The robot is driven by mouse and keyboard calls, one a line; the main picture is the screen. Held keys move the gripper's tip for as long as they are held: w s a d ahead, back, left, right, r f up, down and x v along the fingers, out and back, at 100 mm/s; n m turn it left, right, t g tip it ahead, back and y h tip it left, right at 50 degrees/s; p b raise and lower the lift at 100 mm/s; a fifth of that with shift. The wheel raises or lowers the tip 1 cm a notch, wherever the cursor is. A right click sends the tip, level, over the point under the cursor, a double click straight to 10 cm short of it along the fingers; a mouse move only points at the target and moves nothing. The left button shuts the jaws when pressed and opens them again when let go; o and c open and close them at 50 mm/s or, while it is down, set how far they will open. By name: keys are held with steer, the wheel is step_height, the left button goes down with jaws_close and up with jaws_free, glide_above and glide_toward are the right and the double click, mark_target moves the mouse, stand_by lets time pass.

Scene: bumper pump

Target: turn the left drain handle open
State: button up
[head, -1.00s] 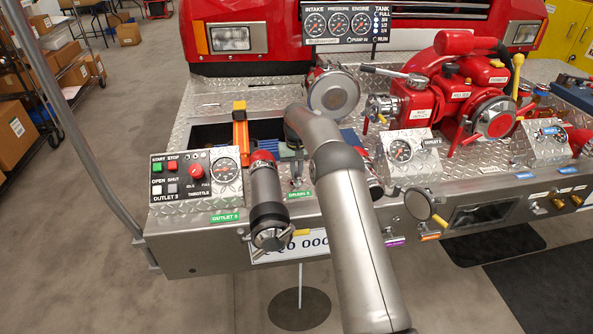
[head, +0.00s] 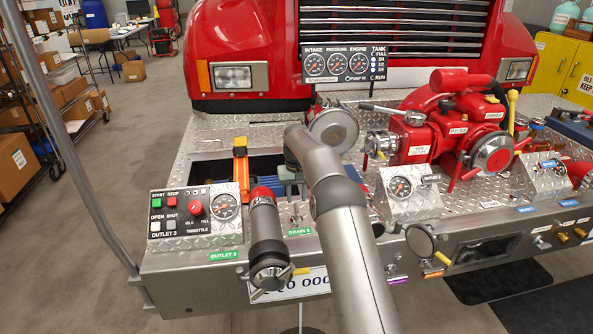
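The green DRAIN 2 label (head: 300,231) is on the bumper's front deck, left of centre. A small metal fitting (head: 295,213) stands just behind it, partly beside my arm; its setting is too small to tell. A yellow handle (head: 302,271) sticks out to the right of the capped outlet pipe (head: 268,250), above the licence plate; I cannot tell which of these is the left drain handle. My grey arm crosses the middle of the head view and bends away behind the label.
A control box (head: 195,215) with buttons and a gauge stands at the left. A gauge box (head: 400,188) and the red pump (head: 450,140) are at the right. An open well (head: 205,172) with a yellow-orange item lies behind. A pole stands at far left.

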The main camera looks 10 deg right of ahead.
mark_target(296, 209)
step_height(296, 209, up, 12)
steer(key=p, duration=0.1)
steer(key=shift+p, duration=0.4)
steer(key=shift+r, duration=0.1)
steer(key=s+a+r, duration=0.1)
steer(key=s+r, duration=0.3)
steer(key=s, duration=0.5)
steer(key=s+r, duration=0.4)
steer(key=s, duration=0.5)
steer(key=s+f, duration=0.3)
steer(key=s, duration=0.7)
steer(key=s+f, duration=0.3)
steer(key=s, duration=0.7)
steer(key=s+f, duration=0.3)
steer(key=s, duration=0.8)
steer(key=shift+d, duration=0.15)
steer(key=shift+s, duration=0.1)
